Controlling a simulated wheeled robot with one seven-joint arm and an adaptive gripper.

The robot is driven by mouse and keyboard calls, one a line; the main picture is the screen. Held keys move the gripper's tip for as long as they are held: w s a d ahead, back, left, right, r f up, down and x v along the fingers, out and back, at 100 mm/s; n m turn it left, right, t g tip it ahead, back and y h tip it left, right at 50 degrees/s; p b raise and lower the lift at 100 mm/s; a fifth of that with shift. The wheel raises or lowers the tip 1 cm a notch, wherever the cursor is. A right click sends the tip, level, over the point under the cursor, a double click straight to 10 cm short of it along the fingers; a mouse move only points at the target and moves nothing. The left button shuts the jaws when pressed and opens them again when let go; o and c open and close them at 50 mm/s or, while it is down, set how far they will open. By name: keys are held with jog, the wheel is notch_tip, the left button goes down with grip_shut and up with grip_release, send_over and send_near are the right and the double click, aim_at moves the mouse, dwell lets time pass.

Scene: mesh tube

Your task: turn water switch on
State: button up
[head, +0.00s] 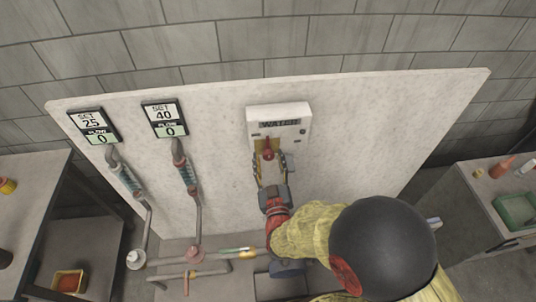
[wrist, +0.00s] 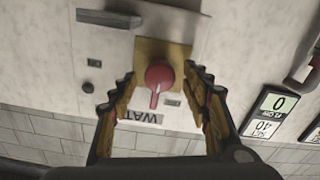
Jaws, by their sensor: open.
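The water switch is a red knob with a short lever (head: 268,150) on a yellowish plate, on the white box labelled WATER (head: 293,113). In the wrist view, which is upside down, the knob (wrist: 159,74) shows with its lever toward the WATER label (wrist: 137,115). My gripper (head: 270,163) is open in front of the box. In the wrist view its two jagged fingers (wrist: 158,82) stand on either side of the knob, with a gap showing on each side. I cannot tell its exact distance from the knob.
Two meters on the white panel read SET 25 (head: 94,126) and SET 40 (head: 165,117), each with FLOW 0. Tubes and pipes (head: 205,262) run below them, left of my arm. Side tables stand at left (head: 35,175) and right (head: 510,185).

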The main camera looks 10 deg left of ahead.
jog(key=shift+x, duration=1.25)
jog(key=shift+c, duration=1)
jog(key=c, duration=1)
